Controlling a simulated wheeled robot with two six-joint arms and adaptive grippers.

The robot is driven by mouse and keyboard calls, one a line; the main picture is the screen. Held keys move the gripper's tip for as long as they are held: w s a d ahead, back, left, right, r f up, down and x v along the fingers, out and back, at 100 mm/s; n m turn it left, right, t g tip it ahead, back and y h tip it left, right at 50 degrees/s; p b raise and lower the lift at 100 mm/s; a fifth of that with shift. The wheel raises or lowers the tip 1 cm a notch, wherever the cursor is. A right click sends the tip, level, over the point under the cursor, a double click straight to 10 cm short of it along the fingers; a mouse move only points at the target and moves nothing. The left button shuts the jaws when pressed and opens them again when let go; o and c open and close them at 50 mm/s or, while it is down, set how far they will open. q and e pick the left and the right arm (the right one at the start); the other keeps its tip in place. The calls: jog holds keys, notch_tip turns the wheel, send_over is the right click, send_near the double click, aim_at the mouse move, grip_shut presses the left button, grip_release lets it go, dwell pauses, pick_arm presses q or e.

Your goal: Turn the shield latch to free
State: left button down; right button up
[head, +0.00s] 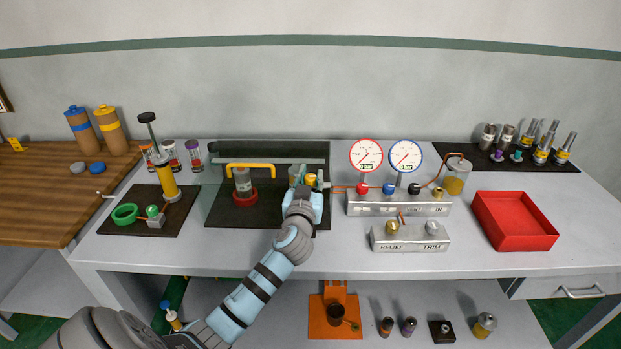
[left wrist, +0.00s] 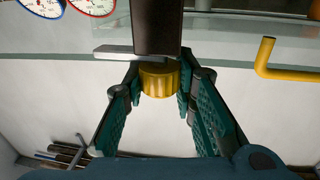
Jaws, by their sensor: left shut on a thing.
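The shield latch shows as a yellow ribbed knob (left wrist: 160,80) in the left wrist view, below a dark block (left wrist: 157,27) with a flat grey bar (left wrist: 118,51) beside it. My left gripper (head: 306,184) is shut on the knob, with a green-padded finger on either side. In the head view the knob (head: 311,180) is partly hidden by my gripper, at the right end of the clear shield. The shield has a yellow handle (head: 251,167), also seen in the left wrist view (left wrist: 266,62). My right gripper is not in view.
Behind the shield a grey cylinder stands in a red ring (head: 245,197). To the right are two gauges (head: 366,155), a silver valve block (head: 398,207) and a red tray (head: 515,221). A hand pump (head: 165,178) stands to the left. The front strip of bench is clear.

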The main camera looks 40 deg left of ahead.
pick_arm(q)
jog(key=shift+m+t+h, duration=0.5)
jog(key=shift+m+h, duration=0.2)
jog(key=shift+h, duration=0.3)
jog(key=c, duration=1.3)
grip_release()
jog(key=shift+s, duration=0.1)
jog(key=v, duration=1.2)
